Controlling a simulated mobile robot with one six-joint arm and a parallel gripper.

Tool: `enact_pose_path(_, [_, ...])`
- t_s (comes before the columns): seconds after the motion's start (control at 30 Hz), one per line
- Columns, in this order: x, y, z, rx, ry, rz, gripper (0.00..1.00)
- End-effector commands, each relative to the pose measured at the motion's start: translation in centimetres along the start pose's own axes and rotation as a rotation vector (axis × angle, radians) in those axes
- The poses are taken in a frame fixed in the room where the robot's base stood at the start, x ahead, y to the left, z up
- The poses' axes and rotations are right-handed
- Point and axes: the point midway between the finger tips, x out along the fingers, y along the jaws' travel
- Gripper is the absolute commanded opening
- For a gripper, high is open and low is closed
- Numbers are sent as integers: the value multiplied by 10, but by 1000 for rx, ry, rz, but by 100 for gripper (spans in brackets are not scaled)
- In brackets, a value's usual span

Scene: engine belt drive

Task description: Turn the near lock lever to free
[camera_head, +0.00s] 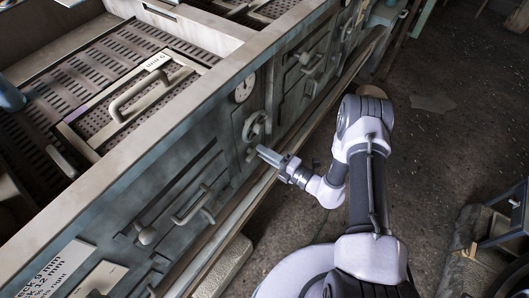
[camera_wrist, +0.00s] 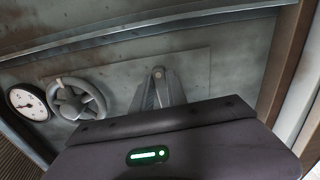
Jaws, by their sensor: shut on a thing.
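The lock lever (camera_wrist: 158,74) shows in the wrist view as a small round pivot with a narrow part running down from it, on a grey metal plate. My gripper (camera_wrist: 160,98) is shut on the lever; its fingers taper towards the pivot, and the gripper body hides much of the grip. In the head view my gripper (camera_head: 262,152) reaches the side of the machine just below a handwheel (camera_head: 255,126). The lever's exact angle is hard to tell there.
A round gauge (camera_head: 244,88) sits above the handwheel, which also shows in the wrist view (camera_wrist: 76,99). A bar handle (camera_head: 192,205) and a knob (camera_head: 146,236) are on the nearer panels. A long rail (camera_head: 222,228) runs along the machine's foot. Floor at right is largely open.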

Motion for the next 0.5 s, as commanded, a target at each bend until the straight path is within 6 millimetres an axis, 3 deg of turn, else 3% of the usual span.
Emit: enact_pose_path(0.5, [0, -2, -1, 67, 1, -1, 0])
